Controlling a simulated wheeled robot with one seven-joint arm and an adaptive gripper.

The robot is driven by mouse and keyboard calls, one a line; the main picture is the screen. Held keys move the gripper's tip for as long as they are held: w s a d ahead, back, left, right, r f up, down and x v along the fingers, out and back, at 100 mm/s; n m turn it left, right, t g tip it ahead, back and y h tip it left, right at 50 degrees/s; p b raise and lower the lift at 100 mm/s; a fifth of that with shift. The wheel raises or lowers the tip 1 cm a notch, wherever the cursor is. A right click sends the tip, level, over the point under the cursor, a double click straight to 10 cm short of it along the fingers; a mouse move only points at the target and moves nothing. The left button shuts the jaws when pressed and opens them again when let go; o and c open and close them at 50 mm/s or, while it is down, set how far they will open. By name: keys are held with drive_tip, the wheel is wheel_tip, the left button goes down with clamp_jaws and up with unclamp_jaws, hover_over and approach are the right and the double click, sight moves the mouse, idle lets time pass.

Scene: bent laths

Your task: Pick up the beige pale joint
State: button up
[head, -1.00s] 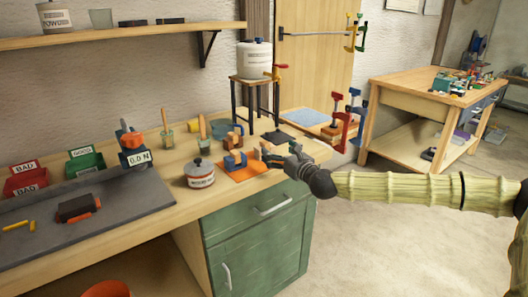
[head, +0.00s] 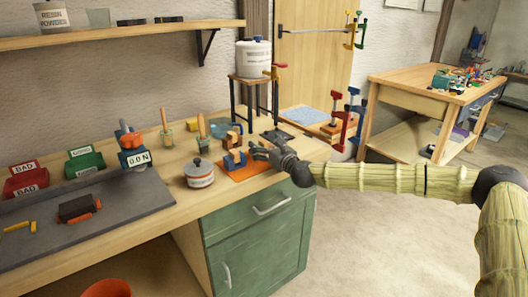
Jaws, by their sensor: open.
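A small pale wooden piece with a blue block (head: 234,161) stands on an orange mat (head: 238,174) near the bench's front right. It looks like the beige pale joint, but it is too small to be sure. A browner wooden piece with blue parts (head: 234,139) stands just behind it. My gripper (head: 255,150) is open, right of the pale piece and close to it, low over the bench. I cannot tell whether they touch. The gap between its fingers is hard to make out.
Behind are a brush in a jar (head: 166,133), a gauge reading 0.0 N (head: 135,157) and a stool with a white tub (head: 254,58). Red (head: 26,182) and green (head: 86,162) bins are at left.

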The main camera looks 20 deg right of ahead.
drive_tip(key=c, duration=1.1)
